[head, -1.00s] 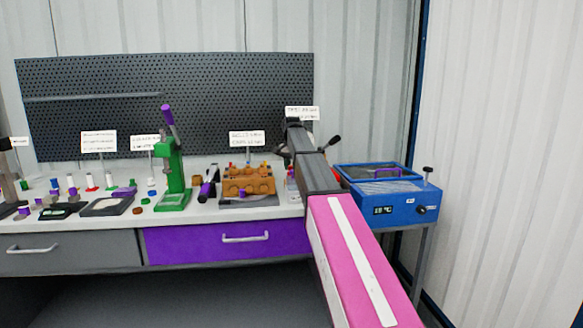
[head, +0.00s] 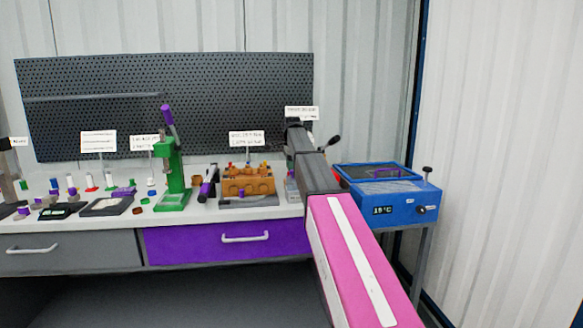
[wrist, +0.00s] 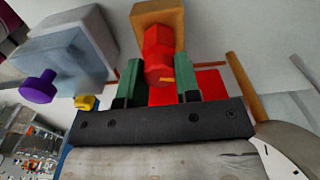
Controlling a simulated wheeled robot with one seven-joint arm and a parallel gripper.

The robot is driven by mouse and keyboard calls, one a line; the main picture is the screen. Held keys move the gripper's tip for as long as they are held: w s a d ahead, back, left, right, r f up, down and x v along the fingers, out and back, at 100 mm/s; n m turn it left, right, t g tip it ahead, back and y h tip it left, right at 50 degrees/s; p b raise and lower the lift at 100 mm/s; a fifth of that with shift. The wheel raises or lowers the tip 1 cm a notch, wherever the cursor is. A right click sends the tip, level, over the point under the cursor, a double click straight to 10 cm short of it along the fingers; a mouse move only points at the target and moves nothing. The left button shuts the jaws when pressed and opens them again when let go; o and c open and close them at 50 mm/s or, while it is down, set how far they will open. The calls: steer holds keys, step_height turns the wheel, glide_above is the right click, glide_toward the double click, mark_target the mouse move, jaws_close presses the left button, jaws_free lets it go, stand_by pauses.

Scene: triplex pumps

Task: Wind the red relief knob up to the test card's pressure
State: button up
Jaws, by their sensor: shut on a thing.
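The red relief knob (wrist: 158,45) shows in the wrist view, in front of an orange block (wrist: 158,14). My gripper (wrist: 158,80) is shut on the knob, with one green finger on each side of it. An orange mark shows on the knob's near part. In the head view my arm hides the gripper and the knob. A white card (head: 302,113) stands behind my arm; its print is too small to read. Part of a white dial (wrist: 285,160) shows at the wrist view's lower right, and its reading cannot be told.
A grey block with a purple knob (wrist: 38,88) is left of my gripper, near a yellow piece (wrist: 85,102). An orange rod (wrist: 245,85) is close on the right. On the bench stand a brown block (head: 248,182) and green press (head: 172,175). A blue bath (head: 400,200) is at right.

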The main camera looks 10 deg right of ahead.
steer(key=shift+m, duration=1.1)
steer(key=o, duration=0.9)
step_height(320, 180, up, 11)
steer(key=shift+f, duration=0.1)
